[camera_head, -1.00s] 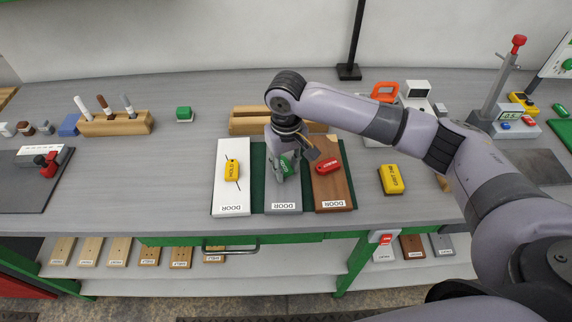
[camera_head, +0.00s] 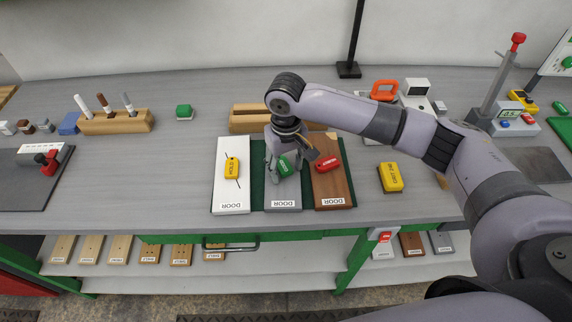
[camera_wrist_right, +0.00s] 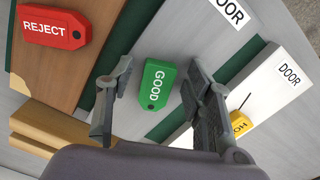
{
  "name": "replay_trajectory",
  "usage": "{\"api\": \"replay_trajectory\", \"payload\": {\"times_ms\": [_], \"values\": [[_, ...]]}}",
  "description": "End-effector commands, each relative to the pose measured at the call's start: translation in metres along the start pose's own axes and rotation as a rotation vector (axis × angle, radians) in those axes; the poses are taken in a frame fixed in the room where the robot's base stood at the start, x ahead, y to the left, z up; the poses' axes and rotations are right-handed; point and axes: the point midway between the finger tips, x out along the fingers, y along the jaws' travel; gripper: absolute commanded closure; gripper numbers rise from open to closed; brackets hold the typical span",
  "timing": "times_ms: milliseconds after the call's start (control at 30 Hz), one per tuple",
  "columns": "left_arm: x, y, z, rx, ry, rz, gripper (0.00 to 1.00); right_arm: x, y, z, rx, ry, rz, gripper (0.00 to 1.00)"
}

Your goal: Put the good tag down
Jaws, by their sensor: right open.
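The green tag marked GOOD (camera_wrist_right: 157,85) lies on the grey door board (camera_head: 283,200), the middle one of three boards. It also shows in the head view (camera_head: 286,165), partly covered by the gripper. My right gripper (camera_wrist_right: 160,95) is open, with one finger on each side of the green tag and a gap on both sides. In the head view my right gripper (camera_head: 285,170) points down over the grey board. The left gripper is not in view.
The white door board (camera_head: 230,200) carries a yellow HOLD tag (camera_head: 232,169). The brown door board (camera_head: 333,190) carries a red REJECT tag (camera_head: 328,162). A wooden block (camera_head: 250,122) stands behind the boards.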

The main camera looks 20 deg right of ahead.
Motion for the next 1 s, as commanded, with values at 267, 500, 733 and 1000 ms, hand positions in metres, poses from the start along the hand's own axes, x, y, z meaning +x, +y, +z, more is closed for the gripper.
{"api": "replay_trajectory", "payload": {"times_ms": [267, 500, 733, 1000], "values": [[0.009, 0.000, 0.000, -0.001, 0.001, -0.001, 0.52, -0.036, 0.000, -0.001, 0.000, 0.005, -0.002, 0.52], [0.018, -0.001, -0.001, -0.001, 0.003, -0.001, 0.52, -0.088, -0.001, -0.001, 0.000, 0.004, -0.002, 0.52], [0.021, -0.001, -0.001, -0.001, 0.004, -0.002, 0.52, -0.117, 0.000, -0.001, 0.001, 0.002, 0.000, 0.52], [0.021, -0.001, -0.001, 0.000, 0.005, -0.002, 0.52, -0.122, 0.000, 0.000, 0.000, 0.000, 0.000, 0.52]]}}
